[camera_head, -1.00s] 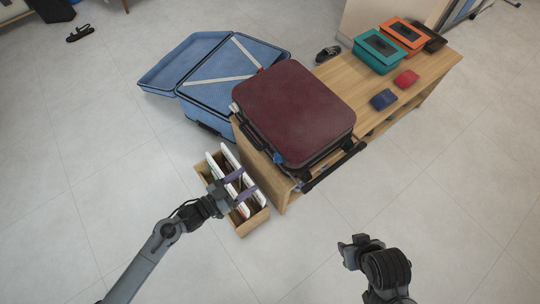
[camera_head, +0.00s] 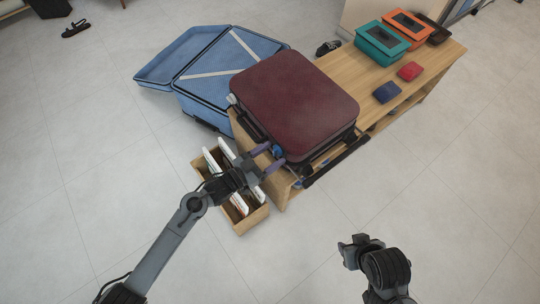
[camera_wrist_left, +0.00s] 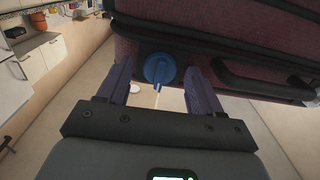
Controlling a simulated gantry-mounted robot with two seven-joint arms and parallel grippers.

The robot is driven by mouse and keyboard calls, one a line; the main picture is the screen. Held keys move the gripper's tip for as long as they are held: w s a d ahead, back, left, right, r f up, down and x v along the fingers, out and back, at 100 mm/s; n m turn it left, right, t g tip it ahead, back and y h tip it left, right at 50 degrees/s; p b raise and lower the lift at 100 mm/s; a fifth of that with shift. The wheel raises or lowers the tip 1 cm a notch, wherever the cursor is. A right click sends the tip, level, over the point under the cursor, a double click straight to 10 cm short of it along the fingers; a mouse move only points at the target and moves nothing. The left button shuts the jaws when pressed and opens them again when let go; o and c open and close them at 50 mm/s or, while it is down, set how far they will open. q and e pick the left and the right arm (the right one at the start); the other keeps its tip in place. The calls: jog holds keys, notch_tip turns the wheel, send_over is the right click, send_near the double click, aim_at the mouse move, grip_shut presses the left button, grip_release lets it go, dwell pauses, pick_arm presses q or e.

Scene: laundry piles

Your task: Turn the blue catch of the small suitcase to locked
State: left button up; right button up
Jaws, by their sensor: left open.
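The small suitcase (camera_head: 295,92) is dark red and lies flat and shut on the wooden bench. Its blue catch (camera_wrist_left: 159,69) is a round knob with a raised grip on the suitcase's side, and in the head view it is a small blue spot (camera_head: 277,150) near the gripper. My left gripper (camera_head: 271,157) is open, with its purple fingers pointing at that side. In the left wrist view the catch shows between and just beyond the fingertips (camera_wrist_left: 158,72); I cannot tell whether they touch it. My right gripper (camera_head: 350,252) is away over the floor, and its jaws are unclear.
A black handle (camera_wrist_left: 270,82) is right of the catch. A wooden box of upright folders (camera_head: 258,218) sits below my left gripper. The open blue suitcase (camera_head: 190,75) lies behind. Teal (camera_head: 382,42) and orange (camera_head: 409,27) boxes stand on the bench (camera_head: 352,72). The right floor is clear.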

pick_arm(q)
jog(key=shift+c, duration=0.4)
jog(key=c, duration=1)
jog(key=shift+o, duration=0.2)
jog(key=shift+m, duration=0.3)
jog(key=m+p, duration=0.1)
jog(key=m, duration=0.7)
jog(key=m+p, duration=0.2)
jog(key=m, duration=0.7)
jog(key=shift+w+a+r+p, duration=0.1)
jog(key=shift+r+p, duration=0.05)
jog(key=shift+p, duration=0.15)
jog(key=shift+m, duration=0.3)
